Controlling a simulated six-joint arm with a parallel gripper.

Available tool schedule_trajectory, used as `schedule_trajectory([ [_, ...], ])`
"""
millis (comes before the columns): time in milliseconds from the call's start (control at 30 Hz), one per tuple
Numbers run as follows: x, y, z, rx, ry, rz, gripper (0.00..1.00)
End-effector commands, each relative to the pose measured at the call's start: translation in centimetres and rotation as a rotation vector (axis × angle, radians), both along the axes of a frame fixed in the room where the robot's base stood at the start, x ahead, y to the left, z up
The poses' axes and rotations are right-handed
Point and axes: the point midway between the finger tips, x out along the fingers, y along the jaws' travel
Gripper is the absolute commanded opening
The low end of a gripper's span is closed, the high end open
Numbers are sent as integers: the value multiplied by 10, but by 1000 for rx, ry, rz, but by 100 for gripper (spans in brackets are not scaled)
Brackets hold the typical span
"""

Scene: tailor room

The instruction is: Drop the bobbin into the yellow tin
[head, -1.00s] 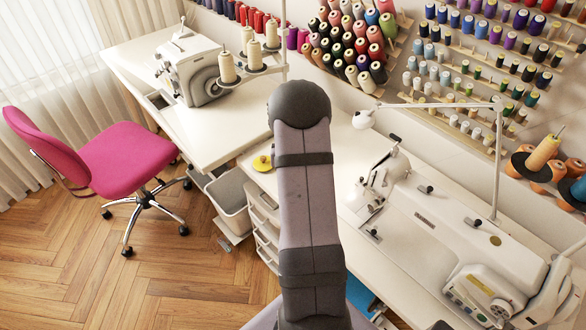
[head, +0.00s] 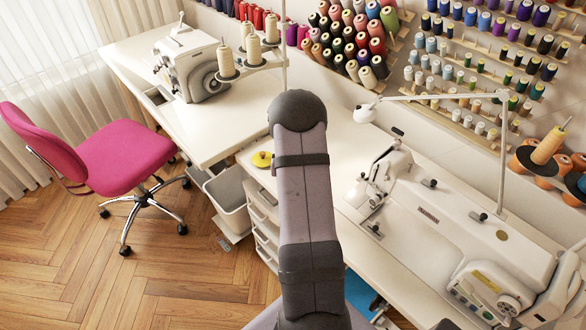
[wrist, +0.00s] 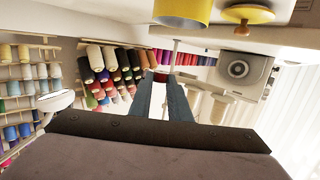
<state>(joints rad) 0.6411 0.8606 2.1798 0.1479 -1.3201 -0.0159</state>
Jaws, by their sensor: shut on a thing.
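In the wrist view my gripper (wrist: 162,80) is shut on a small dark reddish thing at its fingertips, which I take to be the bobbin (wrist: 162,76); little of it shows. The yellow tin (wrist: 183,12) is partly in view at the top edge of the wrist picture, beyond and a little right of the fingertips, apart from them. A yellow round piece with a knob (wrist: 248,13) lies beside it, and it also shows on the white table in the head view (head: 262,160). In the head view my arm hides the gripper, the bobbin and the tin.
A sewing machine (head: 430,215) stands right of my arm, with a lamp (head: 365,113) behind it. An overlock machine (head: 190,65) with thread cones stands at the back left. Thread racks (head: 350,40) line the wall. A pink chair (head: 125,155) is at the left.

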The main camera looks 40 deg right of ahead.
Motion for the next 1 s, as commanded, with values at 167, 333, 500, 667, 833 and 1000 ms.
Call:
schedule_trajectory([
  [167, 0, 0, -14, 0, 0, 0, 0],
  [333, 0, 0, -16, 0, 0, 0, 0],
  [500, 0, 0, -16, 0, 0, 0, 0],
  [667, 0, 0, -16, 0, 0, 0, 39],
  [833, 0, 0, -16, 0, 0, 0, 39],
  [1000, -2, 2, -16, 1, 1, 0, 39],
])
